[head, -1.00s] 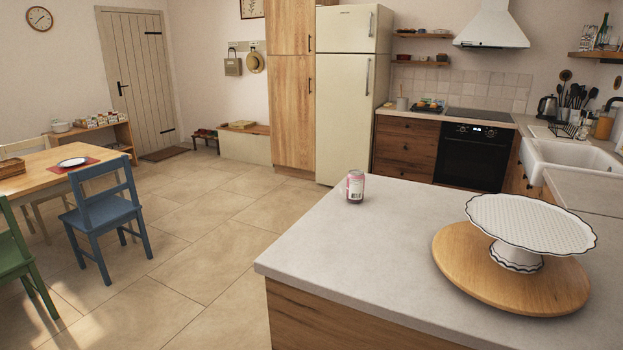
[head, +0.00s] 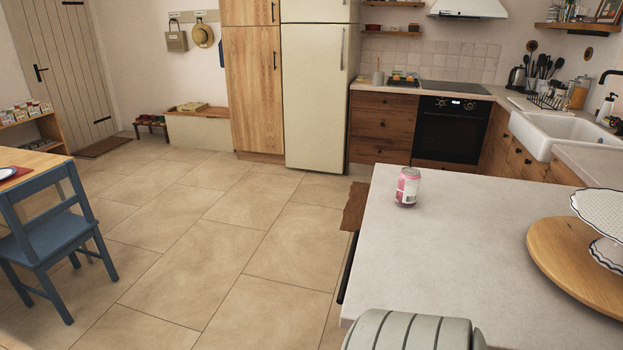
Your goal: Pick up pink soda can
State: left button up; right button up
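The pink soda can (head: 407,187) stands upright on the pale grey counter (head: 450,255), close to its far left edge. It has a pink and white side and a silvery top. Bare counter surrounds it on the near and right sides. Neither of my grippers shows in the head view, and nothing touches the can.
A round wooden board (head: 560,262) with a white cake stand (head: 603,208) is on the counter's right. A brown wooden piece (head: 355,206) juts out at the counter's left edge. A blue chair (head: 50,235) stands at left. The tiled floor (head: 210,240) between is clear.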

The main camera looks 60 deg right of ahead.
aim_at(409, 182)
jog(key=i+z, duration=0.2)
jog(key=i, duration=0.2)
jog(key=i+j+z, duration=0.2)
jog(key=i, duration=0.25)
jog(key=i+j+z, duration=0.15)
jog(key=i, duration=0.25)
jog(key=i+z, duration=0.15)
jog(key=z, duration=0.25)
jog(key=i+l+z, duration=0.1)
jog(key=z, duration=0.35)
jog(key=i+z, duration=0.2)
jog(key=z, duration=0.2)
jog(key=i+j+z, duration=0.1)
jog(key=z, duration=0.3)
jog(key=i+j+z, duration=0.1)
jog(key=z, duration=0.35)
jog(key=i+j, duration=0.05)
